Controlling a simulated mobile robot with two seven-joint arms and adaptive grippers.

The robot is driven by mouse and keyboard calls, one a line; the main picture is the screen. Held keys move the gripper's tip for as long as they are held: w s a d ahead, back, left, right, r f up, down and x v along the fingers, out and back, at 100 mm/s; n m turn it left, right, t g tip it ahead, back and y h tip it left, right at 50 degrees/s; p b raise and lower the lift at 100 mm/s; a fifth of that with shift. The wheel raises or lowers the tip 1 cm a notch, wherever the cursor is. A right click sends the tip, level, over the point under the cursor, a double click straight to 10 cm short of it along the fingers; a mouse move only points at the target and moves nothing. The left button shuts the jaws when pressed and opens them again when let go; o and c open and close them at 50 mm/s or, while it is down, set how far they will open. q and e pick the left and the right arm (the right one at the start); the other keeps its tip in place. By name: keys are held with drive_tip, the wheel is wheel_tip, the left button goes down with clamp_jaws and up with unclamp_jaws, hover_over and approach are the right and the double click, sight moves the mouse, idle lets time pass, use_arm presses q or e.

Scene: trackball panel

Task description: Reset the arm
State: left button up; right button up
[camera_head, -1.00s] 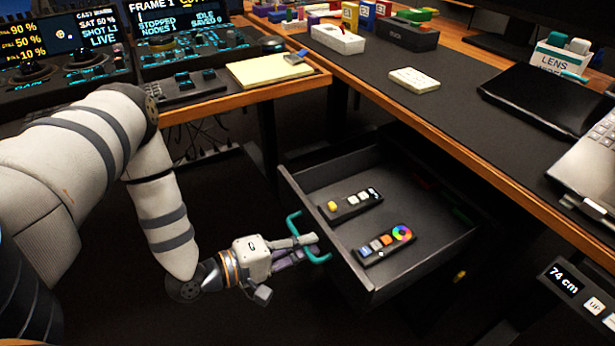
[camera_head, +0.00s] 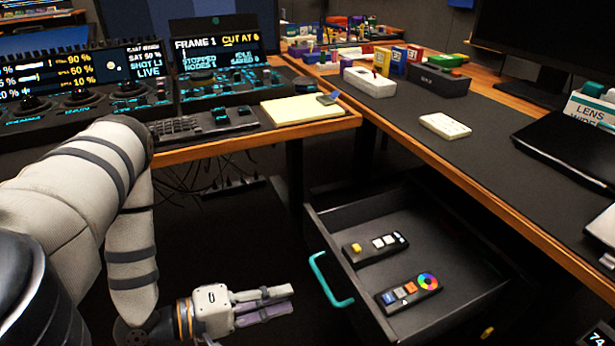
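My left arm comes in from the left. My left gripper (camera_head: 291,299) points right, to the left of the open drawer, apart from its teal handle (camera_head: 330,280). Its two fingers lie close to each other with a thin dark gap, and nothing shows between them. How far they are parted is hard to judge from this angle. The grey drawer (camera_head: 327,219) stands pulled out under the desk. My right arm and gripper are not in view.
In the drawer lie a remote with a yellow button (camera_head: 375,249) and one with a colour wheel (camera_head: 408,294). Control panels (camera_head: 222,88) and a keyboard (camera_head: 203,124) stand at the upper left. The desk edge (camera_head: 480,170) runs above the drawer. Dark floor is free left of the drawer.

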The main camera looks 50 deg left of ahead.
use_arm(q)
drive_tip(key=shift+v, duration=0.95)
